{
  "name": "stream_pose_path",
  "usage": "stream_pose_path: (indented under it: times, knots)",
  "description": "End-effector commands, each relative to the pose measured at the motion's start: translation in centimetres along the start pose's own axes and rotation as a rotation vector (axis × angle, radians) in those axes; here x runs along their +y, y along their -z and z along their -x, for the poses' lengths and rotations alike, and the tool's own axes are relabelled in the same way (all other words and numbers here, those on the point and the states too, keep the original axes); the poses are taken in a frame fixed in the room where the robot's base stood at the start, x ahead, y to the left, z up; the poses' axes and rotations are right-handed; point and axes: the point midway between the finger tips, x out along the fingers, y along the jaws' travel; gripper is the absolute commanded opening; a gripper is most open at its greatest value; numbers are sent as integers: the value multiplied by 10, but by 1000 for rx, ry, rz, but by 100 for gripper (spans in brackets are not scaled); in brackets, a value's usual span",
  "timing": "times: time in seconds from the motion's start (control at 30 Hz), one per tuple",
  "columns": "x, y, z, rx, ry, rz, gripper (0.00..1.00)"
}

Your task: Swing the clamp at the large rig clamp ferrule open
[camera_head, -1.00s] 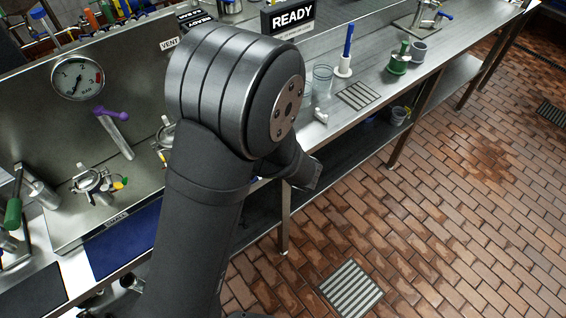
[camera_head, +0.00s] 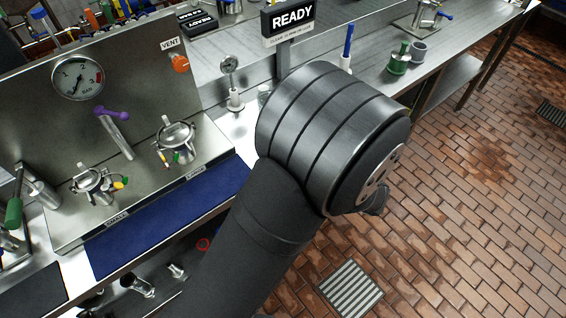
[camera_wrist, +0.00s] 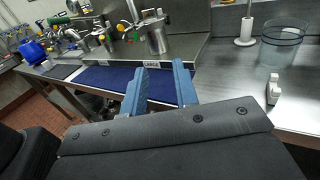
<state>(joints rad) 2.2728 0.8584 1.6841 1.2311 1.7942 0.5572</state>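The large rig clamp ferrule (camera_head: 177,138) is the right one of two steel fittings on the rig's bench, with a metal clamp around it and green and yellow parts at its side. It also shows in the wrist view (camera_wrist: 156,36), above a label (camera_wrist: 152,65) that reads LARGE. Whether the clamp is shut is too small to tell. My gripper (camera_wrist: 158,68) shows two blue fingers with a clear gap between them. It is open and empty, short of the rig and apart from the ferrule. In the head view my own arm hides the gripper.
A second clamped fitting (camera_head: 97,184) stands to the left. A purple-handled lever (camera_head: 115,130) and a pressure gauge (camera_head: 78,77) are on the back panel. A blue mat (camera_head: 165,222) lies in front. A clear beaker (camera_wrist: 281,42) and a small white object (camera_wrist: 273,88) stand right.

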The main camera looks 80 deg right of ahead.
Motion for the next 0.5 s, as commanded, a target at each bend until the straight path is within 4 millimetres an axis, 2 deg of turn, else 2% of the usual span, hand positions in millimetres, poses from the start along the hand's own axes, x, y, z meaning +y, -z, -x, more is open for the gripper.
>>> stream_pose_path:
  times: [0.23,0.37,0.5]
  knots:
    - [0,0,0,0,0,0,27]
    - [0,0,0,0,0,0,2]
    - [0,0,-1,3,-5,2,0]
